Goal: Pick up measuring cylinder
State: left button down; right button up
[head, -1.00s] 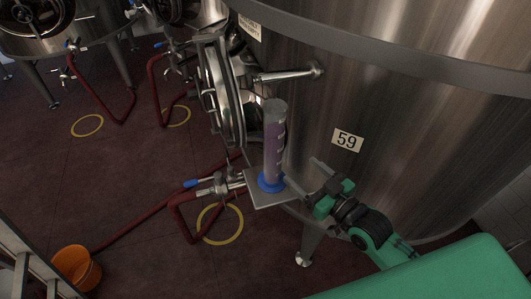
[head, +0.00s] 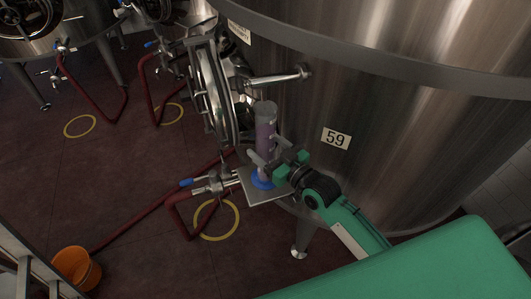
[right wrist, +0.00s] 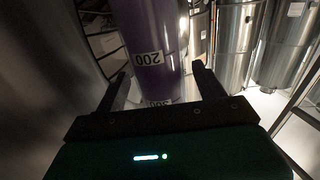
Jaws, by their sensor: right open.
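The measuring cylinder (head: 265,128) is tall and clear with purple liquid and a blue foot. It stands upright on a small metal shelf (head: 272,198) beside the large steel tank. My right gripper (head: 266,152) is open at the cylinder's lower half, and its fingers hide part of it. In the right wrist view the cylinder (right wrist: 150,25) lies between and just beyond the two open fingers (right wrist: 163,82), with a 200 label facing me. Any contact cannot be told. My left gripper is not in view.
The steel tank (head: 400,130) with a 59 plate (head: 336,138) rises close behind and right of the cylinder. A tank hatch (head: 212,90) and a valve (head: 212,186) with a red hose are on the left. An orange bucket (head: 76,268) stands on the floor.

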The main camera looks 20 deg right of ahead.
aim_at(261, 139)
jog(key=shift+x, duration=1.4)
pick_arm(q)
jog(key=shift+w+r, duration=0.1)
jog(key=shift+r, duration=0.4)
pick_arm(e)
jog(key=c, duration=1.4)
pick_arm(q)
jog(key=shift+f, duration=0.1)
pick_arm(e)
jog(key=shift+r, duration=0.2)
jog(key=shift+c, duration=0.2)
